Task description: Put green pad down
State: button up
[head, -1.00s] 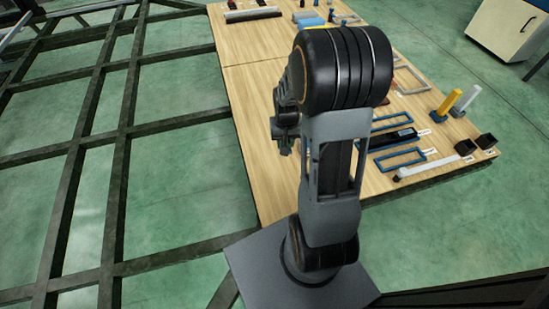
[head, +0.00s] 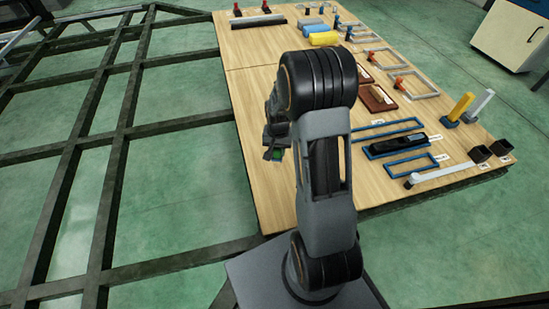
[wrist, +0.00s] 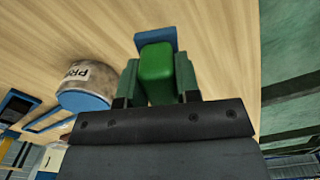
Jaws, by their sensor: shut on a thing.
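The green pad (wrist: 156,72) sits between the two fingers of my gripper (wrist: 158,85) in the wrist view. My gripper is shut on it. A blue piece (wrist: 157,40) shows just beyond the pad, and I cannot tell whether it touches the pad.
A round container with a blue base and a printed label (wrist: 86,85) stands left of the gripper in the wrist view. Blue frames (head: 411,166), a yellow post (head: 460,107) and a yellow block (head: 323,39) are on the table. A dark steel frame (head: 112,140) lies to the left.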

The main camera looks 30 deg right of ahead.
aim_at(275, 155)
jog(key=shift+w+a+f, duration=0.2)
jog(key=shift+w+f, duration=0.15)
jog(key=shift+f, duration=0.2)
jog(key=shift+w+f+b, duration=0.2)
jog(key=shift+f+b, duration=0.6)
jog(key=shift+f, duration=0.85)
jog(key=shift+f, duration=0.15)
jog(key=o, duration=0.8)
jog(key=shift+o, duration=0.2)
notch_tip(275, 155, up, 12)
jog(key=p, duration=0.4)
jog(key=shift+a+r+p, duration=0.1)
jog(key=shift+r+p, duration=0.35)
jog(key=shift+r, duration=0.05)
jog(key=s+a+r+n+t+p, duration=0.1)
jog(key=s+a+r+n+p, duration=0.1)
jog(key=s+r+p, duration=0.3)
jog(key=s+a+r+n+t+p, duration=0.1)
jog(key=s+a+r+p, duration=0.3)
jog(key=r+p, duration=1)
jog(key=s+a+r+n+t+p, duration=0.1)
jog(key=s+a+r+n+p, duration=0.2)
jog(key=r, duration=2.1)
jog(key=s+n+p, duration=0.1)
jog(key=s+p, duration=0.3)
jog(key=p, duration=0.3)
jog(key=shift+a+r+t, duration=0.2)
jog(key=shift+a+t, duration=0.1)
jog(key=shift+a, duration=0.05)
